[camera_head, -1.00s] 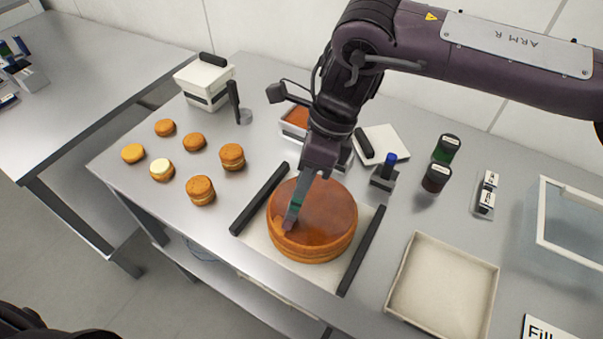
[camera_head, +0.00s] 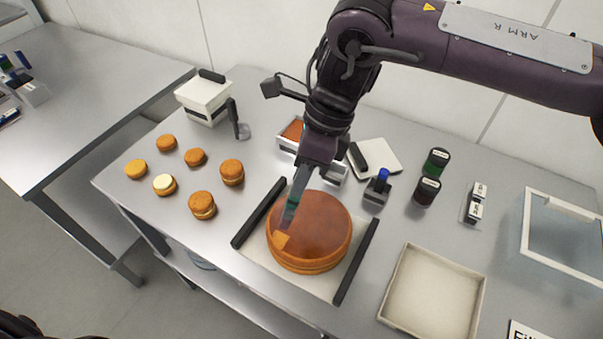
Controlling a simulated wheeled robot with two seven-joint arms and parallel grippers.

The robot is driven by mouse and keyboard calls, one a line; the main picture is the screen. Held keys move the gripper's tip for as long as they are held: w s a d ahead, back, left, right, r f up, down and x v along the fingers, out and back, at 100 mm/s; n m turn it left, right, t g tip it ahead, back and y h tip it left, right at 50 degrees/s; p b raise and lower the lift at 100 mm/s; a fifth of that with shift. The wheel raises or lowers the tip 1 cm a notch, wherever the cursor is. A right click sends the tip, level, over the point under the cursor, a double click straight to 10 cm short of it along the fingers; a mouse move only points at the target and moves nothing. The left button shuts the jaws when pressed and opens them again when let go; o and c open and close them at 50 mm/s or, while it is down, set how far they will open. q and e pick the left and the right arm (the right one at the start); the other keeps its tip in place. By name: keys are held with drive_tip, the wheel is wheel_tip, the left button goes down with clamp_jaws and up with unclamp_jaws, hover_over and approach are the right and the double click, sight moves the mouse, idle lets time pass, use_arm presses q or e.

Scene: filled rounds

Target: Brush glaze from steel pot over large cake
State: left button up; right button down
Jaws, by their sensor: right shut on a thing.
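The large round orange-brown cake (camera_head: 325,222) sits on a pale board with two black side bars. Its top looks glossy. My right gripper (camera_head: 298,192) is shut on a brush (camera_head: 291,210) and is over the left part of the cake. The brush points down and its light orange tip is at the cake's front-left top edge, seemingly touching it. A steel container (camera_head: 291,132) with orange-brown contents stands behind, partly hidden by my right gripper; I cannot tell surely that it is the steel pot. My left gripper is not in view.
Several small round cakes (camera_head: 202,205) stand to the left, near a white box (camera_head: 203,98) with a black handle. Dark jars (camera_head: 427,190) stand to the right. An empty pale tray (camera_head: 432,295) lies front right, beside a clear-topped case (camera_head: 565,240).

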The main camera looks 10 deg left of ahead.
drive_tip(key=shift+r, duration=0.1)
drive_tip(key=shift+r+p, duration=1.2)
drive_tip(key=shift+r, duration=0.25)
drive_tip(key=shift+f, duration=0.1)
